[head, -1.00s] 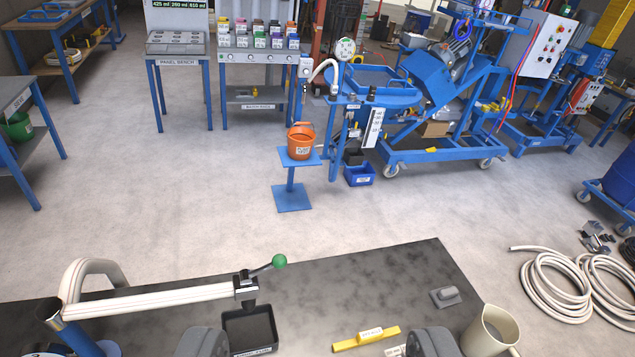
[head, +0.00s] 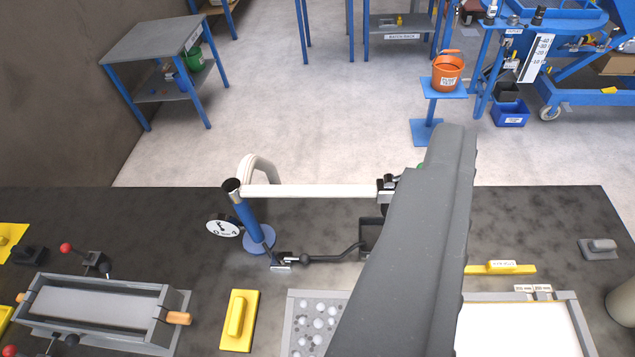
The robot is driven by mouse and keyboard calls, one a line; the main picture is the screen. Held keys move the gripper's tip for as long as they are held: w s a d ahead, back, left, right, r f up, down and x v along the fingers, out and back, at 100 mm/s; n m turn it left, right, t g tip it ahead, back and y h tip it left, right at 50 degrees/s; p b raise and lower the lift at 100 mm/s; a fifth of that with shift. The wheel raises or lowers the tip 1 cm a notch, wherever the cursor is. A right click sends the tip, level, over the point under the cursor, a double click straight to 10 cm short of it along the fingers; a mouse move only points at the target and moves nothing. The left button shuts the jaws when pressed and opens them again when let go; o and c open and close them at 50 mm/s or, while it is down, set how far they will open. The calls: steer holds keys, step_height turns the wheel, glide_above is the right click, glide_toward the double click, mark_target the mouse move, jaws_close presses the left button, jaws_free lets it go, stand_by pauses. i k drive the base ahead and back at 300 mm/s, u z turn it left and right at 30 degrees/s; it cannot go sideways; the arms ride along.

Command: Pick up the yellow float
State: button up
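A yellow float (head: 238,320) lies on the dark bench top, low and left of centre. It is a flat rectangular plate with a raised yellow handle on top. Nothing covers it and nothing touches it. A large dark grey part of my own arm or gripper (head: 425,235) crosses the view right of the float, apart from it in the picture. I cannot make out two separate fingertips or anything held.
A grey mould with wooden handles (head: 95,310) stands left of the float. A tray of grey stones (head: 318,322) is to its right. A blue post (head: 247,218) with a white arm stands behind. Other yellow pieces (head: 12,238) lie far left.

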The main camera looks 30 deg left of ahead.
mark_target(237, 335)
steer(key=k, duration=1.65)
steer(key=u, duration=0.6)
steer(key=i, duration=0.85)
steer(key=z, duration=0.55)
